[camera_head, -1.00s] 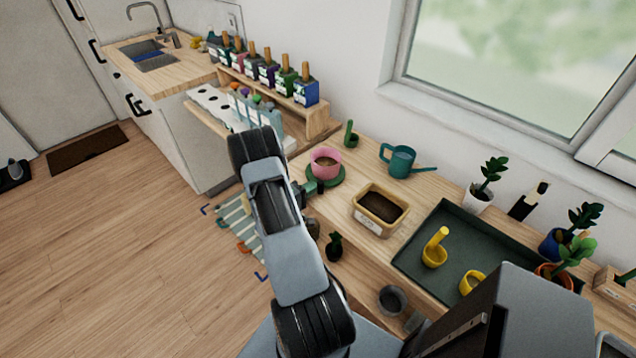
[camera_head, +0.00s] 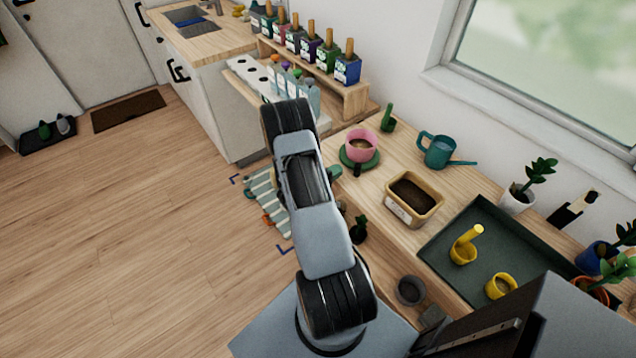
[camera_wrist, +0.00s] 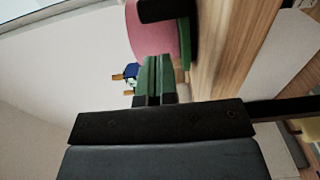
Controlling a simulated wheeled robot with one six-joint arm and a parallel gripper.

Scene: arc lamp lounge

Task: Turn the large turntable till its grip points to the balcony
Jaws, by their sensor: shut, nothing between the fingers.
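The large turntable appears to be the green disc (camera_head: 345,160) under a pink pot (camera_head: 361,143) on the wooden bench. A dark upright peg (camera_head: 357,170), probably its grip, stands on the disc's near side. In the wrist view the peg (camera_wrist: 160,10) is a black cylinder in front of the pink pot (camera_wrist: 150,38), with the green disc (camera_wrist: 186,38) edge beside it. My gripper (camera_head: 334,172) is just left of the peg, partly hidden by my arm. Its green fingers (camera_wrist: 158,78) are shut and empty, apart from the peg. I cannot identify the balcony.
A green upright thing (camera_head: 388,118) and teal watering can (camera_head: 438,150) stand behind. A soil box (camera_head: 413,197) and dark tray (camera_head: 450,218) lie to the right. A bottle rack (camera_head: 345,92) is at the back.

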